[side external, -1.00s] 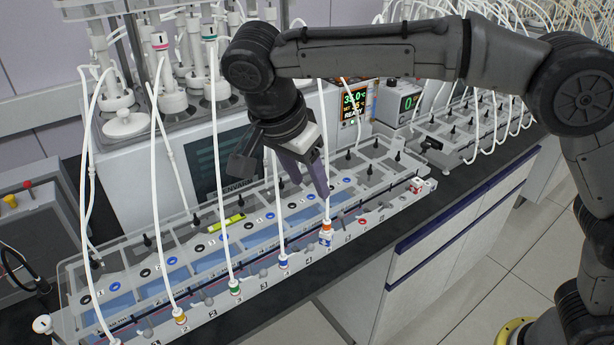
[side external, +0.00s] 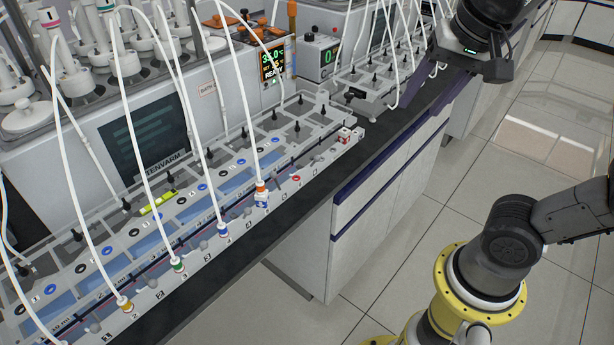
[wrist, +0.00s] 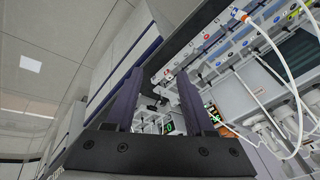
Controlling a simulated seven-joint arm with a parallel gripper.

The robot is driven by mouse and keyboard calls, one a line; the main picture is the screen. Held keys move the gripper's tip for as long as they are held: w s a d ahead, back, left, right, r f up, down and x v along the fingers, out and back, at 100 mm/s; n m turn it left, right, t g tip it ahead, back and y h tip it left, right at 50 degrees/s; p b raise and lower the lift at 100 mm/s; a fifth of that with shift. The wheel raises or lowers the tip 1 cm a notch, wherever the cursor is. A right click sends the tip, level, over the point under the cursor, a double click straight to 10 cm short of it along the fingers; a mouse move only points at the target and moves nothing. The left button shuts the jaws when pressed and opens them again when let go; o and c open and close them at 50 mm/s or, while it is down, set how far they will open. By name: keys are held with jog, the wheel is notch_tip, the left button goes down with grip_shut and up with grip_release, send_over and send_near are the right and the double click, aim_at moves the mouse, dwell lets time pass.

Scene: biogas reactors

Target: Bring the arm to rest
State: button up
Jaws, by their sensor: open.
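My gripper (side external: 424,100) is at the upper right of the side view, beyond the right end of the near reactor rack (side external: 352,138) and in front of the bench edge. Its two purple fingers point down and left. In the wrist view my gripper (wrist: 157,82) shows its fingers well apart with nothing between them. My arm's upper links run out of the side view at the top and right.
The bench carries the rack with several white tubes, a water-bath unit with a dark screen (side external: 148,137), an orange-lit display (side external: 272,62) and a second rack (side external: 372,92). White cabinets (side external: 375,205) stand below. Open tiled floor (side external: 395,265) lies to the right.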

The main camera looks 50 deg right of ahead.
jog(key=s+a+f+n+t+y, duration=0.1)
jog(key=s+f+n, duration=0.2)
jog(key=f+n, duration=0.5)
jog(key=shift+s+n, duration=0.4)
jog(key=shift+n, duration=1)
jog(key=shift+a, duration=0.1)
jog(key=shift+c, duration=0.4)
